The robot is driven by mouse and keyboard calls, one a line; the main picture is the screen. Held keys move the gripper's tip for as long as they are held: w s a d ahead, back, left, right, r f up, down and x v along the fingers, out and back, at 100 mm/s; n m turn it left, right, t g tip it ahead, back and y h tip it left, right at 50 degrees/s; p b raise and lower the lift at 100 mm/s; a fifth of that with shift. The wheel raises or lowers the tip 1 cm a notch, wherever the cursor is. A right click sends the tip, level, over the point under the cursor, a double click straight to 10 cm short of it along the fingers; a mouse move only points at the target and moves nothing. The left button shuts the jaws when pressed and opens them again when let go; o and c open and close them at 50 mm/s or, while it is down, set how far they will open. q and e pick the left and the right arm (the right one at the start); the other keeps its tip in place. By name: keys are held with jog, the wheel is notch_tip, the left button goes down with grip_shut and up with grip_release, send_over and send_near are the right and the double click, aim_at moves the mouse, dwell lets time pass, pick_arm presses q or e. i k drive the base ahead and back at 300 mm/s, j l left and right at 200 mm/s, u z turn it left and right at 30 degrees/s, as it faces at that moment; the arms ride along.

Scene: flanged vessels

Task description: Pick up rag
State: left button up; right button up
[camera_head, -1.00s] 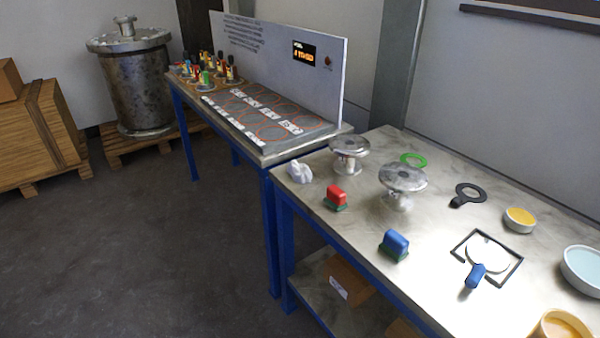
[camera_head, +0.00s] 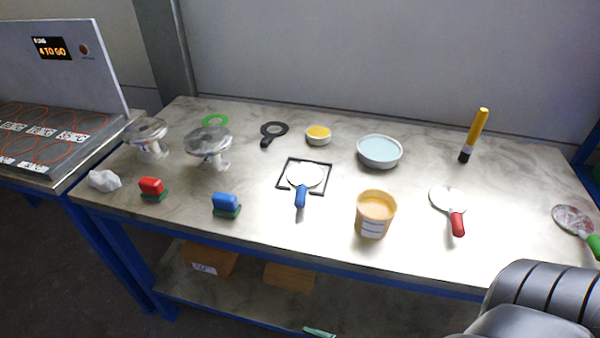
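A crumpled white rag (camera_head: 104,180) lies on the left end of the metal-topped workbench (camera_head: 270,235), near its front left corner. It sits left of the red block-shaped brush (camera_head: 151,187) and in front of a flanged metal part (camera_head: 148,136). Nothing touches the rag. Dark grey ribbed parts of my own body show at the lower right, far from the rag. Neither gripper's fingers are in view.
Near the rag are a second flanged part (camera_head: 208,142) and a blue brush (camera_head: 226,203). Farther right stand a tan tub (camera_head: 375,213), a bowl (camera_head: 379,151), a yellow marker (camera_head: 474,134) and round-headed tools. A second table (camera_head: 60,150) adjoins at left. Floor is clear at lower left.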

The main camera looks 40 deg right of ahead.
aim_at(106, 181)
jog(key=i+j, duration=0.25)
jog(key=j, duration=0.15)
jog(key=i+j, duration=0.2)
jog(key=j, duration=0.2)
jog(key=i+j, duration=0.25)
jog(key=j, duration=0.15)
jog(key=i+j+z, duration=0.1)
jog(key=z, duration=0.4)
jog(key=j+z, duration=0.3)
jog(key=z, duration=0.2)
